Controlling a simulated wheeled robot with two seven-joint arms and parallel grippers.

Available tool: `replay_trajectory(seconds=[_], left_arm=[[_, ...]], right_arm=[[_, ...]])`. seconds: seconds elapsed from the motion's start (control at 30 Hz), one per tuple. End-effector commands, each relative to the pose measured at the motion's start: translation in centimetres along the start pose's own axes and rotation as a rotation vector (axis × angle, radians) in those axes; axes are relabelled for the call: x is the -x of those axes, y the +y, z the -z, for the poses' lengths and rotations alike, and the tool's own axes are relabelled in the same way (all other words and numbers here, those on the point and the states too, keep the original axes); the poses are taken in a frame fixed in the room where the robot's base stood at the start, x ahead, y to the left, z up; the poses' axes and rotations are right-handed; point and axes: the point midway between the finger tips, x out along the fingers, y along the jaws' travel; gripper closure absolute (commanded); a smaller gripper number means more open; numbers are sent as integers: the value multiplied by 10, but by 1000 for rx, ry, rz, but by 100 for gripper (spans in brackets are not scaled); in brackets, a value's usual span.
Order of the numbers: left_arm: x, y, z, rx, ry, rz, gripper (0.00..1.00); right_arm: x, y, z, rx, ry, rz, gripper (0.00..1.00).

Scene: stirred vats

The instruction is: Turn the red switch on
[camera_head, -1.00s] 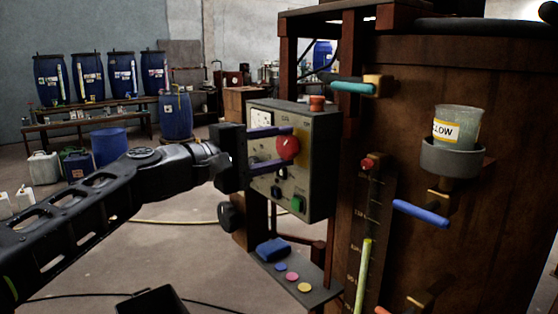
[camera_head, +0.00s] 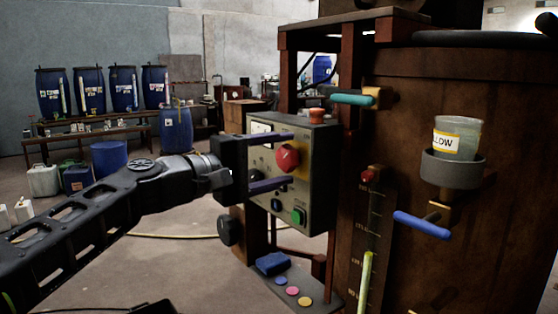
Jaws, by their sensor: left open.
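The red switch (camera_head: 288,157) is a round red knob on a yellow plate on the front of a grey control box (camera_head: 317,205). My left gripper (camera_head: 290,160) comes in from the left at the box. It is open, with one purple-grey finger above the red switch and the other below it. I cannot tell whether the fingers touch the switch or the panel. My right gripper does not show.
The box also carries a green button (camera_head: 298,216), a dark button (camera_head: 276,205) and an orange cap (camera_head: 317,116) on top. A brown vat (camera_head: 430,110) with a teal handle (camera_head: 352,99) and a blue handle (camera_head: 421,225) stands right. A shelf (camera_head: 325,299) with coloured discs lies below.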

Motion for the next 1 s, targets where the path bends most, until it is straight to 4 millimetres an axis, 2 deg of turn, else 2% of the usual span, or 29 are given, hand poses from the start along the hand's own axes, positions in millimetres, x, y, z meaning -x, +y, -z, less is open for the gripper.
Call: replay_trajectory(seconds=[0.27,0.7,0.8,1.0], left_arm=[[6,0,0,-1,2,-1,33],[69,-1,1,-1,3,0,33],[76,-1,0,0,1,0,33],[78,0,0,0,0,0,33]], right_arm=[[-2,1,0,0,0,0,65],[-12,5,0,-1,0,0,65],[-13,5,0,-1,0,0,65],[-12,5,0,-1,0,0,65]])
